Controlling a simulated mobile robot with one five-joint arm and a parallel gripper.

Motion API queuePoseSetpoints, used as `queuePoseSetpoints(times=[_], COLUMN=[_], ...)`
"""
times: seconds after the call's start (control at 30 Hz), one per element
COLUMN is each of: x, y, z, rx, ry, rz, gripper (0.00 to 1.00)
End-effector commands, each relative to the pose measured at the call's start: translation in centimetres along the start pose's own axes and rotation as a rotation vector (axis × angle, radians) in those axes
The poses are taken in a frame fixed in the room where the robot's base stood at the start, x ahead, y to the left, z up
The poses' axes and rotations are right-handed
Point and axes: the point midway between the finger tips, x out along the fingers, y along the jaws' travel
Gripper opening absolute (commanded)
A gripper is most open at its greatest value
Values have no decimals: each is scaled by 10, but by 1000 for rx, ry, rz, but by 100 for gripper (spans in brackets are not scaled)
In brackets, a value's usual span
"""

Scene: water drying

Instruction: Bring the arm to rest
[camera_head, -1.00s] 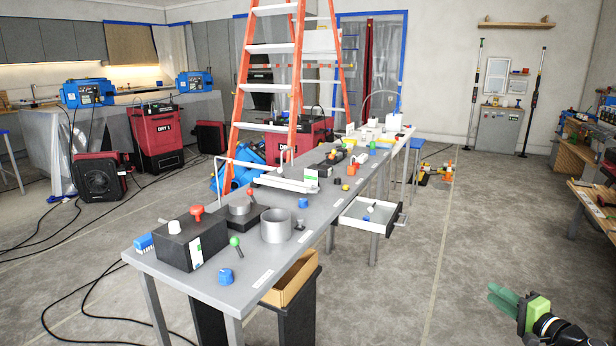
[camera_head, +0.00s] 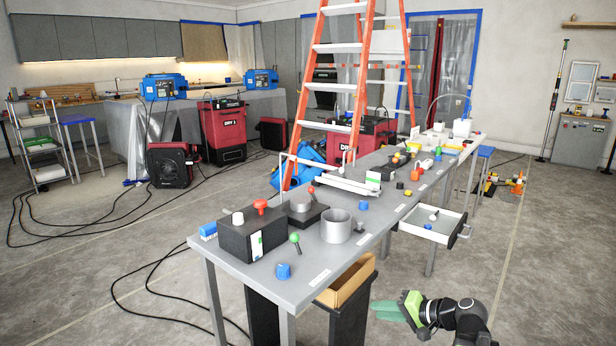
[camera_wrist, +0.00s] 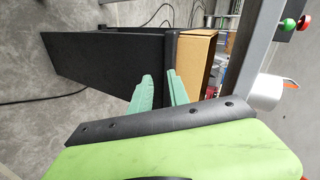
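My gripper (camera_head: 376,309), with green fingers on a lime-green and black wrist, is at the lower right of the head view. It is in front of and to the right of the long grey table (camera_head: 225,265). In the wrist view the two pale green fingers (camera_wrist: 160,77) stand apart with a gap between them. Nothing is held between them.
The table carries a black box (camera_head: 236,240), a grey cylinder (camera_head: 336,227) and several coloured knobs. An open white drawer (camera_head: 425,230) sticks out from its right side. An orange ladder (camera_head: 366,60) stands behind. Cables (camera_head: 150,275) lie on the floor at left.

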Motion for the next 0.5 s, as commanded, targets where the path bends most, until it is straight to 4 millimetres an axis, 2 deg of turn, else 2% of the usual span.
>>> queuePoseSetpoints(times=[0.03,0.1,0.23,0.3,0.37,0.43,0.5], x=[28,56,89,99,101,95,78], y=[-6,-7,1,10,21,37,58], z=[27,59,110,133,147,152,147], rx=[-49,-116,-237,-305,-359,-408,-433], ry=[-78,-170,-313,-382,-431,-468,-486], rz=[48,129,286,388,484,598,718], gripper=[22,22,22,22,22,22,22])
